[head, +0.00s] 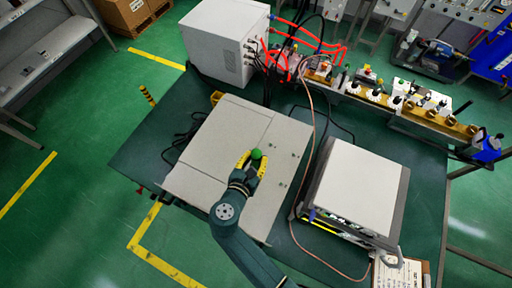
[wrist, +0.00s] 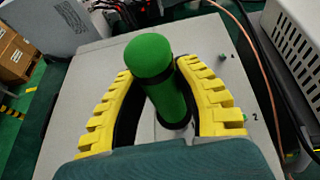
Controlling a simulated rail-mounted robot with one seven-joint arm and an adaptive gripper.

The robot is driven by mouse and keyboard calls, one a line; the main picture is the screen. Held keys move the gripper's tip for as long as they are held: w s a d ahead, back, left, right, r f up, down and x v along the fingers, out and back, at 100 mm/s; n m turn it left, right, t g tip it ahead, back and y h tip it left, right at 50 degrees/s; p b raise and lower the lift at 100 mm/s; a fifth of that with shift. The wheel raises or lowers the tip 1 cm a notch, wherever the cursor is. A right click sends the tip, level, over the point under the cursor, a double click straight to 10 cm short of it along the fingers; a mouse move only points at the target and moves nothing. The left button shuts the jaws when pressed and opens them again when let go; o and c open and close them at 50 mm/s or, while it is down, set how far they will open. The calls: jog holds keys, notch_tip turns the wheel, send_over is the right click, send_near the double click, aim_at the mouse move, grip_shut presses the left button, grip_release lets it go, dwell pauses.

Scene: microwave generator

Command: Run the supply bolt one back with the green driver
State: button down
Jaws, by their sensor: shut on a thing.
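The green driver (wrist: 160,80) stands between the yellow fingers of my gripper (wrist: 163,95), which are shut on it. Its rounded top leans toward the camera, and a grey part shows at its lower end. In the head view the driver (head: 257,154) and my gripper (head: 251,164) are over the grey supply box (head: 210,150). Small bolts show on the box top at right in the wrist view, one (wrist: 222,57) beside a mark like 1 and one (wrist: 243,115) beside a 2. Whether the driver's tip touches a bolt is hidden.
A white cabinet (head: 225,40) with red hoses stands behind the box. A white-topped unit (head: 360,185) stands to the right, with a copper-coloured tube (head: 313,110) between. Black cables (head: 185,140) lie at the box's left. The dark table (head: 150,150) is bare at far left.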

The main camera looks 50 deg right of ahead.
jog(key=shift+s+f, duration=0.15)
jog(key=shift+f, duration=0.15)
notch_tip(320, 180, up, 10)
jog(key=p, duration=1)
jog(key=shift+f, duration=0.15)
